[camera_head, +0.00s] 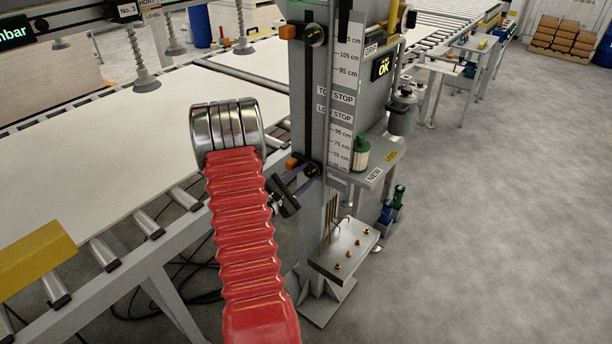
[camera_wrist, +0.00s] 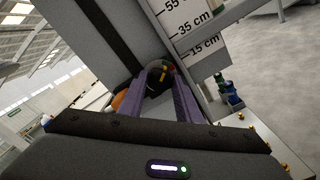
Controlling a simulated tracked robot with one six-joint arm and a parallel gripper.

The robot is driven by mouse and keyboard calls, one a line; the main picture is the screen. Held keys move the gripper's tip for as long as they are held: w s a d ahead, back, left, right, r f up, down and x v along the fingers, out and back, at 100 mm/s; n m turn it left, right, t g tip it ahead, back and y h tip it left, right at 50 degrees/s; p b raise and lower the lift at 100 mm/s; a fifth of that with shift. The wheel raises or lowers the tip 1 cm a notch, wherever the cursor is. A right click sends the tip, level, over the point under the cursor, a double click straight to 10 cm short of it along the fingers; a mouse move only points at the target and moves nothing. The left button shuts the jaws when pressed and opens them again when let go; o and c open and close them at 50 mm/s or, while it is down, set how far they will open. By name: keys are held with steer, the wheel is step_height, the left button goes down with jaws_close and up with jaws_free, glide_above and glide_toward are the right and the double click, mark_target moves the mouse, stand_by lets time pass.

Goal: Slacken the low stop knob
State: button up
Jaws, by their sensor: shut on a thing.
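The low stop knob (camera_head: 315,168) is a small dark knob low on the grey column's scale, beside an orange block (camera_head: 292,163). My gripper (camera_head: 306,173) reaches it from the lower left, its purple fingers closed on it. In the wrist view the dark knob (camera_wrist: 157,78) sits between the two purple fingers of my gripper (camera_wrist: 160,84), partly hidden by them. The "LOW STOP" label (camera_head: 334,114) is on the column above. The knob's threads and how tight it is cannot be seen.
Another dark knob (camera_head: 316,35) with an orange block is higher on the column. A shelf (camera_head: 375,172) with a green-topped bottle (camera_head: 361,150) juts out at right, above a metal plate with brass pegs (camera_head: 352,252). A roller conveyor with a pale board (camera_head: 90,130) lies left. Open floor is right.

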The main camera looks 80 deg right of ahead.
steer(key=shift+s+a+f+n, duration=0.1)
steer(key=shift+a+f+n, duration=0.15)
steer(key=shift+n, duration=0.25)
steer(key=n, duration=0.2)
steer(key=shift+f+n, duration=0.1)
steer(key=shift+n, duration=1.8)
steer(key=o, duration=0.6)
steer(key=shift+s, duration=0.1)
steer(key=o, duration=0.5)
steer(key=shift+d, duration=0.1)
steer(key=shift+c, duration=0.2)
steer(key=shift+r, duration=0.2)
